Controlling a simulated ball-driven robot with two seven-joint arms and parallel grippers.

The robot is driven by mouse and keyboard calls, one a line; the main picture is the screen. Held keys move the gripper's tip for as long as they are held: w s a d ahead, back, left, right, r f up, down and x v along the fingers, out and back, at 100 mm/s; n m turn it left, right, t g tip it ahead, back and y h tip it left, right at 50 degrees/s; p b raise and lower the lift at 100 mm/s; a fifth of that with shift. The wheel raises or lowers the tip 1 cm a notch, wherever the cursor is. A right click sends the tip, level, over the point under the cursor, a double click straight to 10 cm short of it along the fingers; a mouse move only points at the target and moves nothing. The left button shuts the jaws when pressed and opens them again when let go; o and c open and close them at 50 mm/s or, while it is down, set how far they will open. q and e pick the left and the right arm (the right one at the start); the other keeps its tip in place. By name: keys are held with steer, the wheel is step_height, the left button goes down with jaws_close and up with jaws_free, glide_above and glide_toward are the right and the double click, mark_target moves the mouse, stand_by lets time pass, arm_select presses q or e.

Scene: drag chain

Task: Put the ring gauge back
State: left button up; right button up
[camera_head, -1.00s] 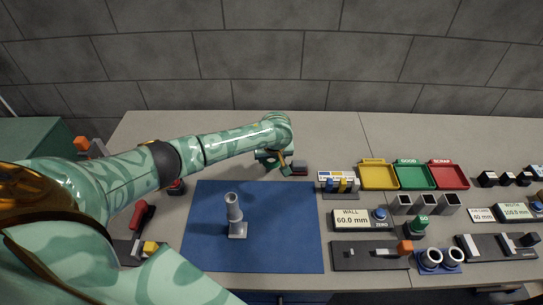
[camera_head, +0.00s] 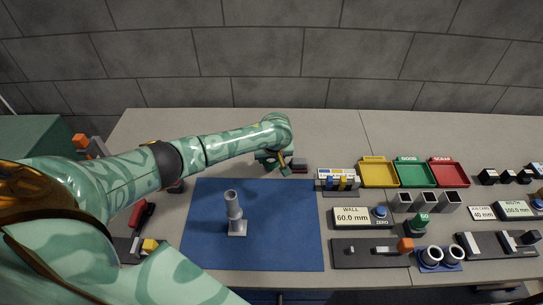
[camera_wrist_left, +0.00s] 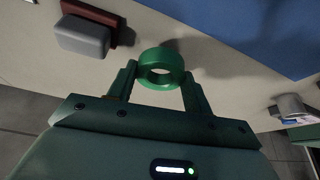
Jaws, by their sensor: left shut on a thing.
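A green ring (camera_wrist_left: 160,57), which looks like the ring gauge, is between the two fingers of my left gripper (camera_wrist_left: 161,82) in the left wrist view. The fingers are shut on its outer sides, and its hole shows. A shadow lies on the table beyond it. In the head view my left gripper (camera_head: 286,169) is over the table just behind the blue mat (camera_head: 285,230); the ring is not clear there. A grey block with a dark red part (camera_wrist_left: 82,34) is near the gripper, apart from the ring. My right gripper is not in view.
A grey stepped tube part (camera_head: 234,212) stands on the mat. The mat's right half is clear.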

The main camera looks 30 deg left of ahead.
arm_select(q)
steer(key=shift+f+b, duration=0.55)
steer(key=shift+f, duration=0.95)
stand_by(0.4)
steer(key=o, duration=1.2)
steer(key=shift+p+v, duration=4.2)
steer(key=shift+v, duration=3.95)
steer(key=shift+s, duration=0.15)
